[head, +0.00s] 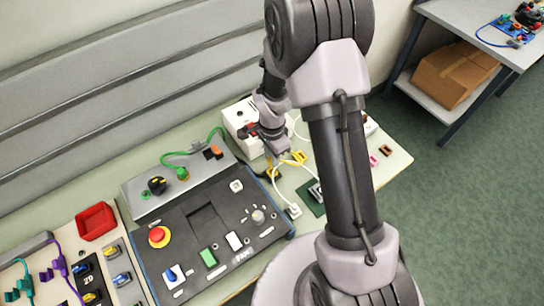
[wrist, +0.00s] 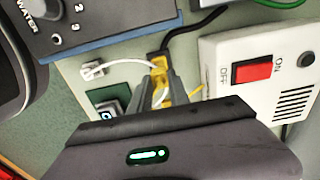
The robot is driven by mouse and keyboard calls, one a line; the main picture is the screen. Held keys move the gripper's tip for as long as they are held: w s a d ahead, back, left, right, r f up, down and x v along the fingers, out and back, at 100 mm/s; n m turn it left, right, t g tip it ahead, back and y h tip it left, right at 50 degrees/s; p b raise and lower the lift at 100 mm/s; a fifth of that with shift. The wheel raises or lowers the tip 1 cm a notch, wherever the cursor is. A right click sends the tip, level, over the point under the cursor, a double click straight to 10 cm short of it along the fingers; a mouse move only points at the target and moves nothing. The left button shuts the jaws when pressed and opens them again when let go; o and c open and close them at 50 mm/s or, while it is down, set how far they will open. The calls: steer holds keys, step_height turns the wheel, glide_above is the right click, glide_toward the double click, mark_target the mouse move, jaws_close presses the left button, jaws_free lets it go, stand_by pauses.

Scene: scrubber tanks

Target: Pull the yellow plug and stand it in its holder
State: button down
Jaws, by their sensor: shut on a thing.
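My gripper (wrist: 160,88) is shut on the yellow plug (wrist: 162,98), which shows between its fingers in the wrist view. A thin yellow cord comes out to the right of the fingers. Just beyond the fingertips is a small dark and yellow holder (wrist: 156,59) on the bench. I cannot tell whether the plug touches it or sits in it. In the head view my gripper (head: 283,157) is low over the bench, beside the white box, with the yellow and dark holder (head: 272,173) close by. The arm partly hides this area.
A white box with a red switch (wrist: 252,71) stands right of the gripper in the wrist view. A white plug (wrist: 92,70) with its cord and a green plate (wrist: 108,98) lie left. The dark control panel (head: 215,240) is near. Pink (head: 374,160) and brown (head: 386,151) holders lie right.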

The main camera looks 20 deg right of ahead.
steer(key=shift+d, duration=0.1)
steer(key=w+d, duration=0.4)
steer(key=d, duration=0.7)
steer(key=shift+s+d+f+b, duration=0.1)
steer(key=shift+s+f+b, duration=0.05)
steer(key=shift+f+b, duration=2.15)
steer(key=shift+b, duration=0.4)
steer(key=shift+f+b, duration=0.85)
steer(key=shift+f, duration=0.2)
steer(key=c, duration=0.7)
jaws_free()
